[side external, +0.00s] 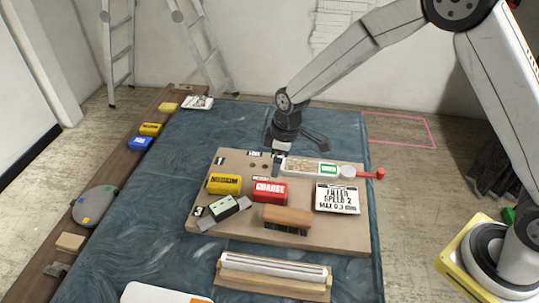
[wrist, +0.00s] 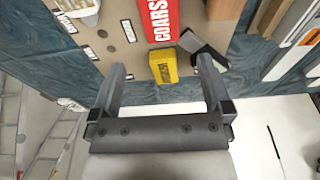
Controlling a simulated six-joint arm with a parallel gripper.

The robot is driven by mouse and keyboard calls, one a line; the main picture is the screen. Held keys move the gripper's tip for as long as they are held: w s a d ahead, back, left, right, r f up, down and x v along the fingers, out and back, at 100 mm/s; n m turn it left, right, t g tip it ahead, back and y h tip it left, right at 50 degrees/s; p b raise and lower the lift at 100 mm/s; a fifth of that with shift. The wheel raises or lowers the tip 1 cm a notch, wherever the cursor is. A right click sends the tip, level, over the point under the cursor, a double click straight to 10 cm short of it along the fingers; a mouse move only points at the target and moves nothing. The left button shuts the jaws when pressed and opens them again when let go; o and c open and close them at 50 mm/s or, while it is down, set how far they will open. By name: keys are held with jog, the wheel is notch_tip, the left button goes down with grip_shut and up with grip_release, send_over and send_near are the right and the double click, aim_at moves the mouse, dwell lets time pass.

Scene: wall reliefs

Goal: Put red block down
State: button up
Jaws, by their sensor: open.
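The red block (side external: 270,191), lettered COARSE, lies on the tan board (side external: 205,213), right of the yellow block (side external: 224,184). In the wrist view the red block (wrist: 158,18) is cut by the top edge, beyond the fingertips. My gripper (side external: 278,160) is above the back edge of the board, behind the red block and apart from it. In the wrist view my gripper (wrist: 162,72) has its fingers spread wide. Nothing is held; the yellow block (wrist: 163,66) appears between the fingertips, but farther down on the board.
A dark block (side external: 224,207), a brown-handled brush (side external: 288,216) and a white lettered box (side external: 338,199) share the board. A red-ended tool (side external: 370,175) lies at its back right. A long white-topped piece (side external: 273,268) lies in front. The blue cloth left of the board is clear.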

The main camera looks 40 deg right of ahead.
jog(key=s+d+r+m, duration=0.2)
jog(key=s+d+m, duration=0.1)
jog(key=s, duration=0.3)
jog(key=s+d+r+m+t, duration=0.1)
jog(key=s+d+r+m, duration=0.1)
jog(key=s+d, duration=0.3)
jog(key=s+d+r+m+h, duration=0.1)
jog(key=s+d+r+m, duration=0.2)
jog(key=s, duration=0.5)
jog(key=shift+d+m, duration=0.5)
